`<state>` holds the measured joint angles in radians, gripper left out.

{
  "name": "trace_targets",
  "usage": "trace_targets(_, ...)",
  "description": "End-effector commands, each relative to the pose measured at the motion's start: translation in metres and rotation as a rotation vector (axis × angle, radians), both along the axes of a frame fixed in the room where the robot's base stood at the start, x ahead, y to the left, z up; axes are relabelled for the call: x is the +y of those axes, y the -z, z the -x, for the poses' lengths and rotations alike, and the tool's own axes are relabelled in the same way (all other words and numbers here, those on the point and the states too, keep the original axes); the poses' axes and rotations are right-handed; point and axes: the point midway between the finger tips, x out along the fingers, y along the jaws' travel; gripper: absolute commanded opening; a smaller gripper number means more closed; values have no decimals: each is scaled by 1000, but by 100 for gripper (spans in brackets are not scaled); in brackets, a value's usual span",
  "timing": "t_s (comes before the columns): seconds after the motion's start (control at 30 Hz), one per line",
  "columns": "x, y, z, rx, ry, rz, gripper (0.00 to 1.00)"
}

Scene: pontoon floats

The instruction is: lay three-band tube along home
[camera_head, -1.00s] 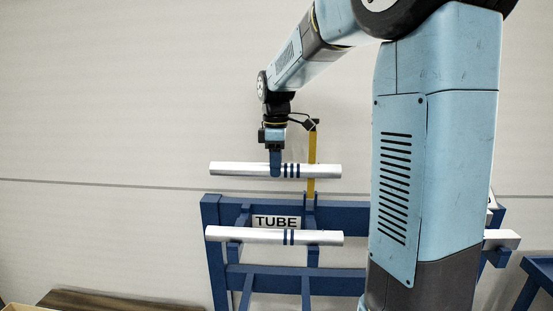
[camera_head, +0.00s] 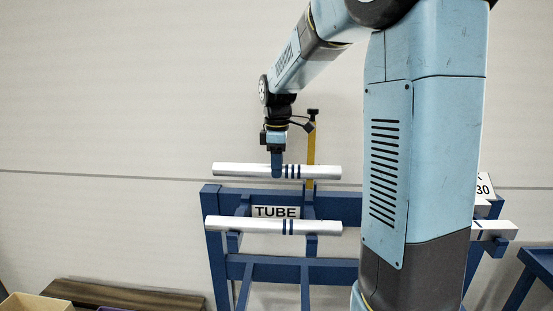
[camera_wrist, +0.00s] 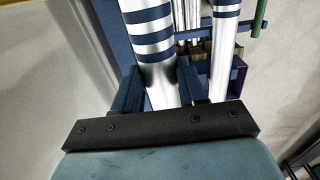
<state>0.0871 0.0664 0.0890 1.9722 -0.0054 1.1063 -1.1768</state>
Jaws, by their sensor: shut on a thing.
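The three-band tube (camera_head: 240,170) is a silver tube with three dark blue bands right of its middle. My gripper (camera_head: 277,172) is shut on it just left of the bands and holds it level above the blue rack (camera_head: 345,208). In the wrist view the tube (camera_wrist: 150,38) runs up between my gripper's fingers (camera_wrist: 158,95). A sign reading TUBE (camera_head: 276,211) is on the rack. A two-band tube (camera_head: 250,226) lies across the rack's arms in front of and below the sign. No spot labelled home can be read.
A yellow upright (camera_head: 311,150) with a dark top stands behind the held tube. More silver tube ends (camera_head: 497,229) show at right, partly behind my arm. A brown board (camera_head: 125,297) and a tan box (camera_head: 35,303) are low at left.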

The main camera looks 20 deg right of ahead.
Motion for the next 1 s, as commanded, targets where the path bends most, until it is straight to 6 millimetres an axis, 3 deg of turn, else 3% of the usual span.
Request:
trace_targets(0.6, 2, 47, 0, -1, -4, -1, 6)
trace_targets(1.0, 2, 56, 0, -2, -3, 0, 6)
